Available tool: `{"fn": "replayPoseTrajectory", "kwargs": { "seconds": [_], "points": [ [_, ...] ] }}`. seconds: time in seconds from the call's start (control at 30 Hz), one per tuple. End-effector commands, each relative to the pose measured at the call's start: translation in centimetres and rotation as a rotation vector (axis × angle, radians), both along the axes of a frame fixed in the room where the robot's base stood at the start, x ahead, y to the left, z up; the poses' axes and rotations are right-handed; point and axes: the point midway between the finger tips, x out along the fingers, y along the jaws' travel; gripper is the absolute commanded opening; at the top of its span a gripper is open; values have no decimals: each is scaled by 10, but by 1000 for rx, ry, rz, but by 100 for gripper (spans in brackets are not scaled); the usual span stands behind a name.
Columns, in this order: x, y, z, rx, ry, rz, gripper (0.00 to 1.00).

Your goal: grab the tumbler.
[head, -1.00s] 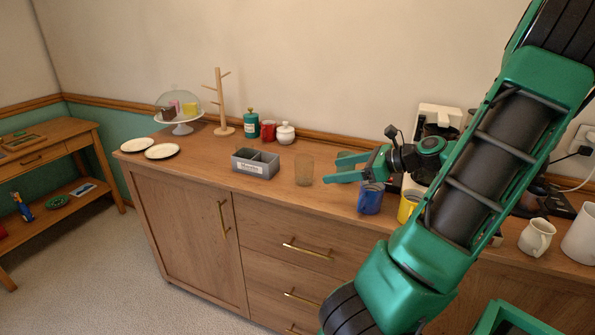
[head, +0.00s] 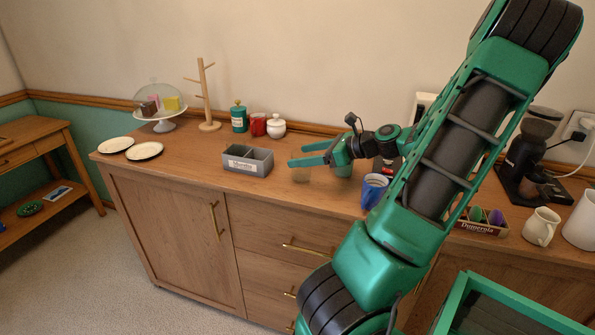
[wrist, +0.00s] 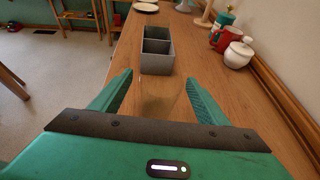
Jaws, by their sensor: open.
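A grey divided box (head: 247,161) stands just beyond the fingertips. A white lidded jar (head: 276,125) and a red mug (head: 258,125) stand near the wall.

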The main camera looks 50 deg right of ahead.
Motion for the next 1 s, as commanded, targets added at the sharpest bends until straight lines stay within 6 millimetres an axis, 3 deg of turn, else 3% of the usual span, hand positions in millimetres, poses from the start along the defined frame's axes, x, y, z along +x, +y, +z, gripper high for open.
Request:
{"fn": "replayPoseTrajectory", "kwargs": {
  "seconds": [0.4,0.73,0.93,1.0],
  "points": [
    [42,10,-17,1,-2,1,69],
    [48,11,-20,0,0,-1,69],
    [48,11,-20,0,0,0,23],
    [48,11,-20,0,0,0,22]
  ]
}}
